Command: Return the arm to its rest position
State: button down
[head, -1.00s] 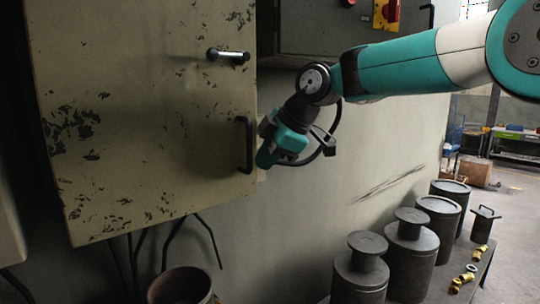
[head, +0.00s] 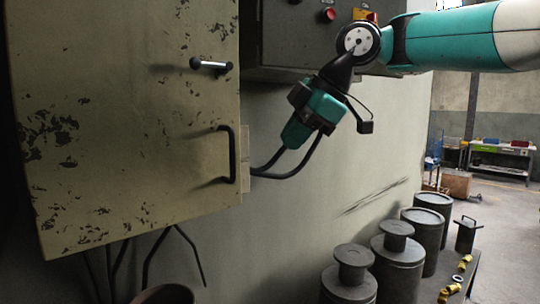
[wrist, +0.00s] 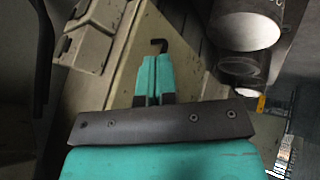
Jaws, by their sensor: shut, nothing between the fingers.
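My arm reaches in from the upper right in the head view, teal and white with a black wrist. My gripper (head: 292,138) hangs down and left from the wrist, in front of the wall, to the right of the cabinet door's edge. It stands apart from the black door handle (head: 231,155). In the wrist view its two teal fingers (wrist: 154,72) lie side by side, shut, with nothing seen held between them. A small dark hooked piece (wrist: 159,45) shows beyond the fingertips; I cannot tell what it is.
The worn beige cabinet door (head: 130,120) with a lever (head: 210,65) fills the left. A control box with a red button (head: 328,14) is behind the arm. Several dark cylinders (head: 395,265) stand below right, beside small brass parts (head: 450,290). Open floor lies at far right.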

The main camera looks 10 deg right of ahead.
jog(key=s+d+f+m+g+h+b, duration=0.2)
jog(key=s+f+m+b, duration=0.4)
jog(key=s+f+m, duration=0.7)
jog(key=s+f+g, duration=0.1)
jog(key=s+f, duration=1.2)
jog(key=f, duration=0.2)
jog(key=shift+s+d+g+b, duration=0.15)
jog(key=shift+s+g+b, duration=0.15)
jog(key=shift+s+b, duration=0.1)
